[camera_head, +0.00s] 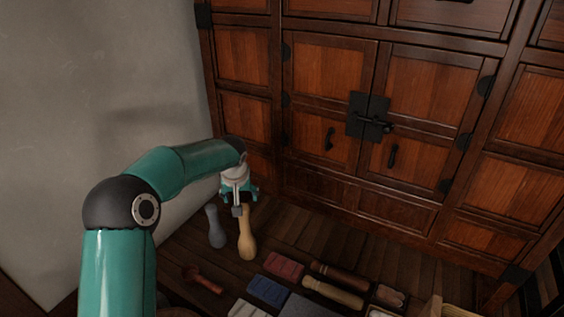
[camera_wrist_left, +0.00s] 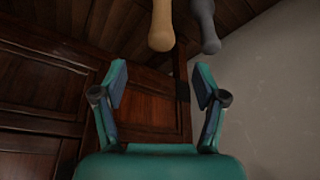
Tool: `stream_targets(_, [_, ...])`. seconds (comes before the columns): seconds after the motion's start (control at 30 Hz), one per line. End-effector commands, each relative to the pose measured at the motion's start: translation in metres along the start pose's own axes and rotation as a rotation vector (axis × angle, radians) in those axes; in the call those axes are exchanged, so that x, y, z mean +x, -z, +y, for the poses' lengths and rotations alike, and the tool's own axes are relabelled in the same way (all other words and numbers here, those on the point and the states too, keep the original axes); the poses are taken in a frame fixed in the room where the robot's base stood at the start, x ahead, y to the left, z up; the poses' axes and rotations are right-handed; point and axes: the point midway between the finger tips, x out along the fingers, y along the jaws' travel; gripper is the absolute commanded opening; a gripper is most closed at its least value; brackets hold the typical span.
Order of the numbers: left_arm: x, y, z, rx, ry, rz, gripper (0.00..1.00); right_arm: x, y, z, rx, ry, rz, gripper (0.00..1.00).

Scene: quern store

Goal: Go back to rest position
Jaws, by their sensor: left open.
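My left arm comes in from the left in the head view. Its gripper (camera_head: 238,196) hangs near the cabinet's lower left part, just above and behind a pale wooden pestle-shaped piece (camera_head: 247,238). In the left wrist view the two fingers (camera_wrist_left: 161,80) stand wide apart with nothing between them. The pale piece (camera_wrist_left: 162,25) and a grey piece of similar shape (camera_wrist_left: 204,25) show beyond the fingertips there. Whether the gripper touches the pale piece cannot be told from the head view. My right gripper is in neither view.
A wooden cabinet (camera_head: 330,73) with black fittings stands behind. A pale wall (camera_head: 90,100) is close on the left. On the dark plank surface lie a red tool (camera_head: 203,280), a red block (camera_head: 284,266), a blue block (camera_head: 268,291) and rollers (camera_head: 332,293).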

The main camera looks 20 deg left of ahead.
Motion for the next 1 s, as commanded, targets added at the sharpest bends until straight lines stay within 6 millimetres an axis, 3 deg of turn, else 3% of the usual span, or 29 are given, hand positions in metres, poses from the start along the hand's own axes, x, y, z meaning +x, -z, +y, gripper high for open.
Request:
stream_targets(0.23, [0.013, -0.009, 0.005, 0.013, 0.004, -0.026, 0.72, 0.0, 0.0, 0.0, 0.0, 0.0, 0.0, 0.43])
stream_targets(0.37, [0.037, -0.04, 0.012, 0.044, 0.013, -0.101, 0.72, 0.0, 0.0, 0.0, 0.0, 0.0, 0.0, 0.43])
stream_targets(0.47, [0.059, -0.08, 0.02, 0.07, 0.01, -0.189, 0.72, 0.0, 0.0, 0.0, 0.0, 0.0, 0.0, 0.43])
stream_targets(0.7, [0.106, -0.197, 0.05, 0.137, -0.069, -0.393, 0.72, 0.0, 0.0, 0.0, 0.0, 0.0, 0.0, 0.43])
stream_targets(1.0, [0.123, -0.355, 0.076, 0.191, -0.221, -0.596, 0.72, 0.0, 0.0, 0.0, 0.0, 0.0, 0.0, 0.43])
